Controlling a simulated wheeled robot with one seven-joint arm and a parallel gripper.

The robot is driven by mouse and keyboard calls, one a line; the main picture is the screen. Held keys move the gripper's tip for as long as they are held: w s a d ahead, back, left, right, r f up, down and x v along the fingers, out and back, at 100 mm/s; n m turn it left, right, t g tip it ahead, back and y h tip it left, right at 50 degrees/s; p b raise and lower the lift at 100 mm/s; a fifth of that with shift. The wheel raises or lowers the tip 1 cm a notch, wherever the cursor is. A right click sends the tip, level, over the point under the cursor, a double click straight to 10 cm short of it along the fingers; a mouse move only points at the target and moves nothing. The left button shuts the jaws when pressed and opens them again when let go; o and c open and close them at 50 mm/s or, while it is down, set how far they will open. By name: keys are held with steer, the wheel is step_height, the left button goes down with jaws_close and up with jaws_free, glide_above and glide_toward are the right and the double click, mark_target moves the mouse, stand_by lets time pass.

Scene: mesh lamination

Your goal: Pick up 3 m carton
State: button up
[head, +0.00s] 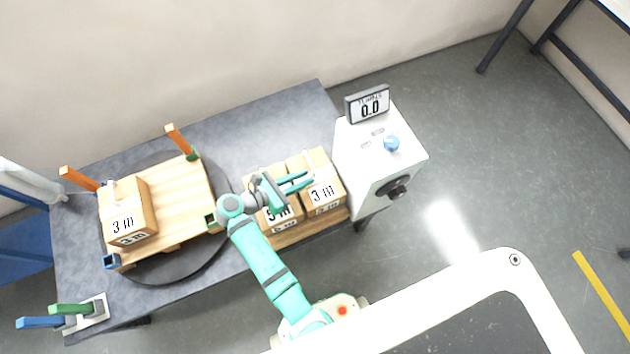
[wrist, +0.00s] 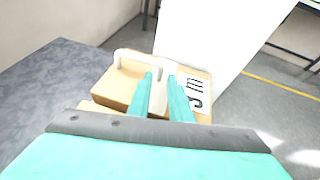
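A brown carton (head: 327,168) marked "3 m" stands at the right end of the table, and its top and label show in the wrist view (wrist: 118,88). A white handle (wrist: 135,53) arches over its top. My gripper (head: 312,181) is over this carton with its two teal fingers apart. In the wrist view the fingers (wrist: 163,80) point at the carton, and part of the white handle shows between them. I cannot tell whether they touch it. A second carton (head: 262,170) stands to its left, its label partly hidden by my gripper.
Another "3 m" carton (head: 138,196) sits on a wooden pallet (head: 180,200) with orange posts, on a black turntable (head: 185,272). A white machine (head: 372,170) with a "0.0" display (head: 368,105) stands close right of the cartons. Green and blue levers (head: 70,309) are at the front left.

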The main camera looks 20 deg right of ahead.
steer(key=shift+x, duration=1.15)
jaws_close()
steer(key=shift+w, duration=0.15)
stand_by(0.4)
